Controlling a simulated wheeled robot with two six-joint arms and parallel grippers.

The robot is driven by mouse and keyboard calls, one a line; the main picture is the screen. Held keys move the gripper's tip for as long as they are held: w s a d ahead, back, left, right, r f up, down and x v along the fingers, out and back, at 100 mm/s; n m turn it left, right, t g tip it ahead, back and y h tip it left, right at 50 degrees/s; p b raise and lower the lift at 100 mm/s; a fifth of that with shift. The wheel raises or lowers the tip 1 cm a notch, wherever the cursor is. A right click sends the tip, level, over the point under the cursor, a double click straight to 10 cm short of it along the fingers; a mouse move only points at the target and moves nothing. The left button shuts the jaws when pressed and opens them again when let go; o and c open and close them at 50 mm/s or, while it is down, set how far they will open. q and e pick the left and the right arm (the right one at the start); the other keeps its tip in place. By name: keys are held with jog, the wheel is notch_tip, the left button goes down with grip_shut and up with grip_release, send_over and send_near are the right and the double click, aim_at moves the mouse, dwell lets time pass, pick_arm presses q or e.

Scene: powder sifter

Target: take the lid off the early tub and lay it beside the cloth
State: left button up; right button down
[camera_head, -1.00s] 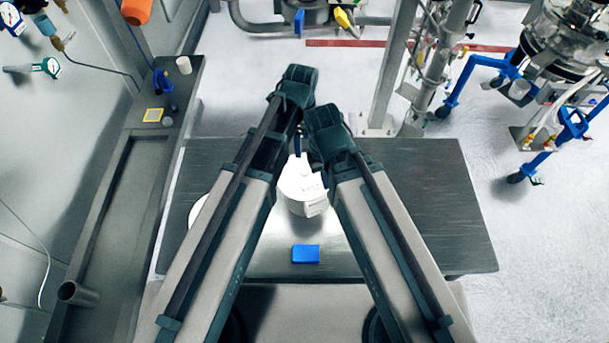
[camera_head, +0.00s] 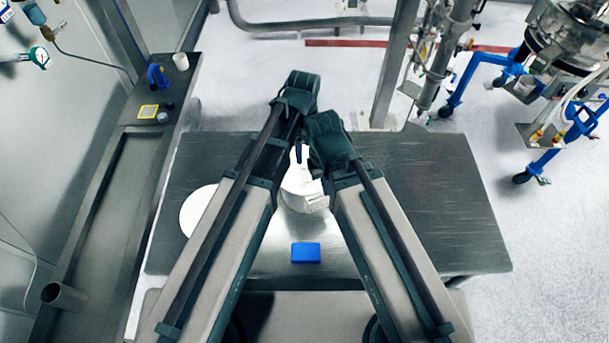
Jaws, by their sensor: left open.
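A white round tub (camera_head: 301,192) with a pale label on its front right side stands near the middle of the dark metal table, between my two forearms. My left gripper (camera_head: 300,154) shows only as a small dark tip above the tub's back edge. It is open, and whether it touches the tub cannot be told. My right gripper is hidden behind its own wrist. A flat-looking white disc (camera_head: 196,211) lies at the table's left, partly behind my left arm; whether it is a lid or another tub's top is unclear. A small blue folded cloth (camera_head: 306,253) lies in front of the tub.
The table (camera_head: 440,200) is bare on its right side. A long grey bench (camera_head: 92,208) runs along the left wall, with a white cup (camera_head: 181,62) and a blue item (camera_head: 158,76) on it. A metal post (camera_head: 392,75) stands behind the table.

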aim_at(305, 162)
pick_arm(q)
jog(key=shift+f, duration=0.4)
pick_arm(e)
jog(key=shift+f, duration=0.4)
pick_arm(q)
notch_tip(305, 162, down, 5)
jog(key=b, duration=0.5)
jog(key=shift+s+d+f, duration=0.1)
jog(key=shift+f, duration=0.05)
pick_arm(e)
notch_tip(305, 162, down, 5)
jog(key=shift+f, duration=0.1)
pick_arm(q)
grip_shut()
